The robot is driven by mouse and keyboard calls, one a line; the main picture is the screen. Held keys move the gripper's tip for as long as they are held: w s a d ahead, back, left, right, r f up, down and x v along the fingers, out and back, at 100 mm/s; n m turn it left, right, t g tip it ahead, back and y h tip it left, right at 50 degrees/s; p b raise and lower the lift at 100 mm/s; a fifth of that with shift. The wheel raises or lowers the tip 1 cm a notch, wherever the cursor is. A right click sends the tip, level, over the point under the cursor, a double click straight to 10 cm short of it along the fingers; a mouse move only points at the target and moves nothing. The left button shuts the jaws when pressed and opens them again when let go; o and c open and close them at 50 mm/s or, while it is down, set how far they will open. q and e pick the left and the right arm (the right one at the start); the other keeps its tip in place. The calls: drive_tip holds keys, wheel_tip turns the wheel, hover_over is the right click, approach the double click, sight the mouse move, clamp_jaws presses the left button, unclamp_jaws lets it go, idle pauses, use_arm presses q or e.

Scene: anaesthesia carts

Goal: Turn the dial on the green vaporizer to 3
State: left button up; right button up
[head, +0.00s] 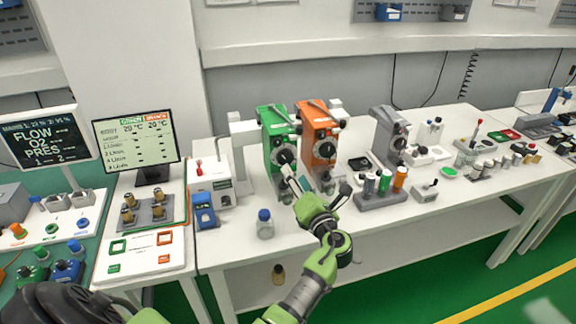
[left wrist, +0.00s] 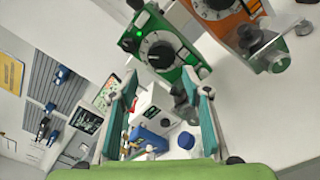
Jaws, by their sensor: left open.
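The green vaporizer (head: 272,133) stands on the white bench beside the orange vaporizer (head: 318,130). Its black dial (head: 286,157) faces the front. My left gripper (head: 292,176) is just in front of and below the dial in the head view. In the left wrist view the fingers (left wrist: 160,80) are apart with nothing held between them, and the dial lies just beyond their tips. My right gripper is not in view.
A grey vaporizer (head: 389,135) stands to the right, behind a rack of coloured bottles (head: 384,190). A blue-capped bottle (head: 265,226) stands left of my forearm, near the bench front. A monitor (head: 136,141) and a blue device (head: 204,212) stand at the left.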

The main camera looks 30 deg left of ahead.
sight(286, 159)
use_arm(q)
drive_tip(key=b+x, duration=0.1)
drive_tip(key=x, duration=0.1)
drive_tip(key=b+x, duration=0.1)
drive_tip(key=x, duration=0.1)
drive_tip(key=b+x, duration=0.1)
drive_tip(key=x, duration=0.2)
drive_tip(key=shift+w+d+f, duration=0.1)
drive_tip(key=shift+d+f, duration=0.05)
drive_tip(key=shift+f, duration=0.15)
drive_tip(key=shift+w+a+b, duration=0.2)
drive_tip(key=shift+a+b, duration=0.1)
drive_tip(key=shift+b, duration=0.05)
drive_tip(key=shift+w+a+r, duration=0.15)
drive_tip(key=shift+w+a, duration=0.1)
drive_tip(key=shift+a, duration=0.1)
drive_tip(key=c, duration=0.8)
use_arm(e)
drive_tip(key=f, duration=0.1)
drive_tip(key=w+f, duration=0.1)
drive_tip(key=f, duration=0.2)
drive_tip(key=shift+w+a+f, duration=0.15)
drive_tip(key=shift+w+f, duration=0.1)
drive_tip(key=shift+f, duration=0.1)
